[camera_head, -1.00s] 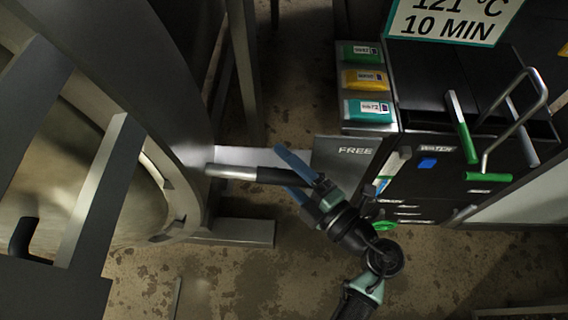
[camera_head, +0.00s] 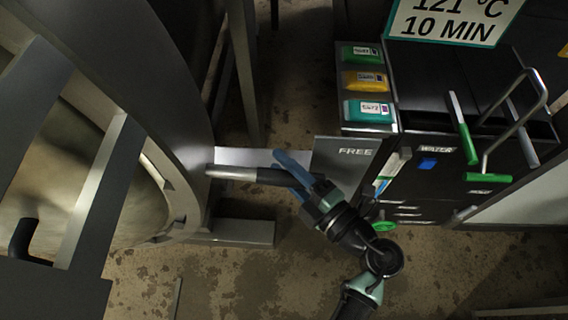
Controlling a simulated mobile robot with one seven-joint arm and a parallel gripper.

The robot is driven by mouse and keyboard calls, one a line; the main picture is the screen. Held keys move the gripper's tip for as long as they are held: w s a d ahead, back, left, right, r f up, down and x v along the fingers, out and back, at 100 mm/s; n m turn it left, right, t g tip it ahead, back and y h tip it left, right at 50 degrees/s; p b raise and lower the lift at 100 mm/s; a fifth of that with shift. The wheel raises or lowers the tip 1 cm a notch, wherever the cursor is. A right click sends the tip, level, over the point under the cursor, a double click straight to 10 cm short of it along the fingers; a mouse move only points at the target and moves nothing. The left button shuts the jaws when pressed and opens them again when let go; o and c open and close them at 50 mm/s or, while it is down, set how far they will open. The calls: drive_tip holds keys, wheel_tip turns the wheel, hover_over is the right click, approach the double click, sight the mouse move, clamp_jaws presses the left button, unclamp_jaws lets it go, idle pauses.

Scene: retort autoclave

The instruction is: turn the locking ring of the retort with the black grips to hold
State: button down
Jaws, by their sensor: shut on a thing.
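The retort's grey locking ring (camera_head: 165,85) curves down the left side. A straight bar sticks out from it to the right, silver near the ring and ending in a black grip (camera_head: 270,177). My gripper (camera_head: 287,172), with blue fingers, comes from the lower right and is shut on this black grip near its outer end. The fingers hide the tip of the grip. A black curved handle (camera_head: 22,242) shows at the lower left edge, in front of the pale round door.
To the right is a dark cabinet with a FREE plate (camera_head: 354,151), coloured packs (camera_head: 367,110), green-handled levers (camera_head: 462,130) and a 121 °C sign (camera_head: 455,18). Brown stained floor (camera_head: 270,290) lies open below. A grey foot beam (camera_head: 240,232) is under the bar.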

idle(0.9)
drive_tip(key=a+f+m+b, duration=0.1)
drive_tip(key=a+f+b, duration=0.1)
drive_tip(key=f+b, duration=0.5)
drive_tip(key=a+f+m+t+y+b, duration=0.1)
drive_tip(key=a+f+b, duration=0.2)
drive_tip(key=f+b, duration=0.5)
wheel_tip(320, 180, down, 4)
drive_tip(key=shift+s+a+f, duration=0.2)
drive_tip(key=shift+s, duration=0.05)
drive_tip(key=c, duration=0.6)
unclamp_jaws()
drive_tip(key=shift+w+f, duration=0.1)
drive_tip(key=shift+o, duration=0.4)
drive_tip(key=shift+d, duration=0.1)
drive_tip(key=shift+w+d+r, duration=0.1)
drive_tip(key=shift+r, duration=0.1)
